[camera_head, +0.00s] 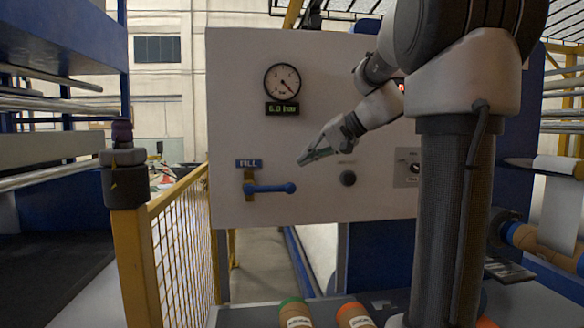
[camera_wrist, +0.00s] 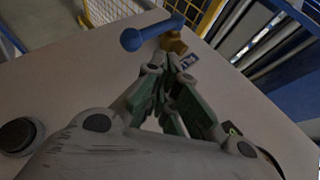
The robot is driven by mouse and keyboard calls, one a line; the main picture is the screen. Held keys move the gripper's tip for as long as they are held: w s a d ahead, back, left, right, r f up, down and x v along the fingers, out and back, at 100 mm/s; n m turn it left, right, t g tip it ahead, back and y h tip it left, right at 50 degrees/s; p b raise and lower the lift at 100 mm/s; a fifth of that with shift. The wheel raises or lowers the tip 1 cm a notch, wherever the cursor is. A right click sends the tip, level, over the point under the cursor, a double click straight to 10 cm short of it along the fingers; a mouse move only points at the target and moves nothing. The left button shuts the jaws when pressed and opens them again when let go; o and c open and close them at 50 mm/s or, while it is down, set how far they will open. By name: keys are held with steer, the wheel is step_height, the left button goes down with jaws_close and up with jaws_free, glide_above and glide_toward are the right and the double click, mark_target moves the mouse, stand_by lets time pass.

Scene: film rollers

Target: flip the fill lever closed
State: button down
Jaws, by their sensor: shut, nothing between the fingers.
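The blue fill lever (camera_head: 272,188) lies level in the head view, its round knob end pointing right from a brass valve (camera_head: 249,186). It sits under a blue FILL label (camera_head: 249,163) on a pale panel. My gripper (camera_head: 303,160) is shut and empty, above and to the right of the lever's knob, apart from it. In the wrist view the lever (camera_wrist: 150,32) shows beyond my fingertips (camera_wrist: 172,62), with the brass valve (camera_wrist: 174,43) partly behind them.
A gauge (camera_head: 282,80) with a display reading 6.0 bar (camera_head: 282,108) is above. A black knob (camera_head: 348,178) is right of the lever. A yellow fence (camera_head: 182,225) stands left of the panel. Rolls with green and orange ends (camera_head: 295,312) lie below.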

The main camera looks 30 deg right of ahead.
steer(key=v, duration=0.3)
steer(key=shift+s+d+f, duration=0.15)
steer(key=shift+d, duration=0.15)
steer(key=s+d+f+m+g+h, duration=0.1)
steer(key=s+d+f+g+h, duration=0.15)
steer(key=s+f, duration=0.5)
steer(key=s+a+f+n+g+h, duration=0.1)
steer(key=s+a+f+n+h, duration=0.1)
steer(key=s+f, duration=0.3)
steer(key=s+a+f+n+g+h, duration=0.1)
steer(key=s+a+f+n, duration=0.4)
steer(key=s, duration=0.6)
steer(key=shift+s+f+n+h, duration=0.15)
steer(key=shift+f+n+h, duration=0.15)
steer(key=shift+f+h, duration=0.4)
